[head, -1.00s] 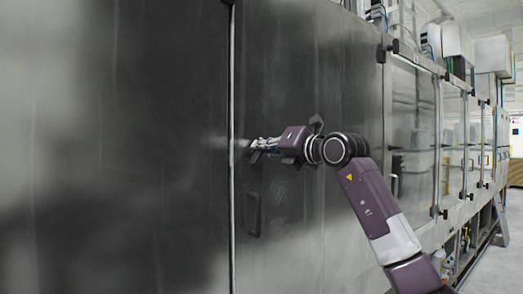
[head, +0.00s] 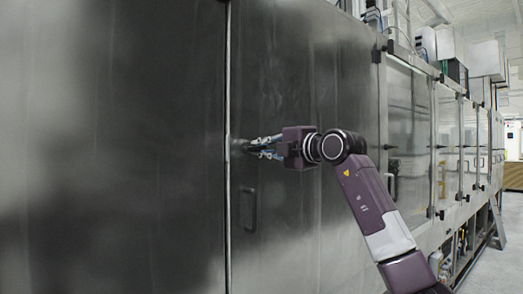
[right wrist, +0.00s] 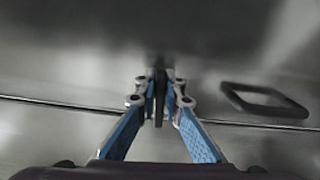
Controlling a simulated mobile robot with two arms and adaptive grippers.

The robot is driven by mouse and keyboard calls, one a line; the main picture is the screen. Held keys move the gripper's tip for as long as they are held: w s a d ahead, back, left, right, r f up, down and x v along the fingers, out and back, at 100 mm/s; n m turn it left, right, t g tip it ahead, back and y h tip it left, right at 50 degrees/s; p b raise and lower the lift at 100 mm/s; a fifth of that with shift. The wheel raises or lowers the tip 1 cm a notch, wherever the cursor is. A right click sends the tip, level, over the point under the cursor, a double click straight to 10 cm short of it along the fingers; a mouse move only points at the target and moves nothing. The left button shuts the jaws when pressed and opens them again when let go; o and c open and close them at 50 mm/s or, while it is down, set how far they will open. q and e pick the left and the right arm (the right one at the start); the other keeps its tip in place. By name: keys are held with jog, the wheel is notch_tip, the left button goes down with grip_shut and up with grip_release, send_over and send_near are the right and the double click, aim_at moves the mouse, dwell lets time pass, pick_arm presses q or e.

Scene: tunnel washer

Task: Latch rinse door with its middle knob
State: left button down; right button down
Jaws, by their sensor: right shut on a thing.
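The rinse door (head: 300,80) is a dark steel panel, flush along its left seam with the neighbouring panel in the head view. The middle knob (right wrist: 160,97) is a narrow dark piece beside that seam. In the right wrist view, the right gripper's (right wrist: 159,90) blue-padded fingers are closed on both sides of the knob. The fingers hide part of the knob in the head view. My left gripper is not in view.
A black loop handle (head: 249,208) sits on the door just below the gripper; it also shows in the right wrist view (right wrist: 265,101). Glazed doors (head: 410,130) run along the machine to the right. The aisle floor (head: 485,268) at the far right is clear.

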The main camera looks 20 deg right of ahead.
jog(key=shift+w+a+f+m, duration=0.1)
jog(key=shift+a+f+m, duration=0.1)
jog(key=shift+f+m, duration=0.25)
jog(key=shift+r, duration=0.1)
jog(key=c, duration=2.1)
grip_release()
jog(key=shift+o, duration=0.3)
jog(key=shift+a+r, duration=0.1)
jog(key=shift+a, duration=0.05)
jog(key=shift+s+d+r, duration=0.1)
jog(key=shift+s+d, duration=0.3)
jog(key=shift+s, duration=0.15)
jog(key=v, duration=1)
jog(key=shift+s, duration=0.3)
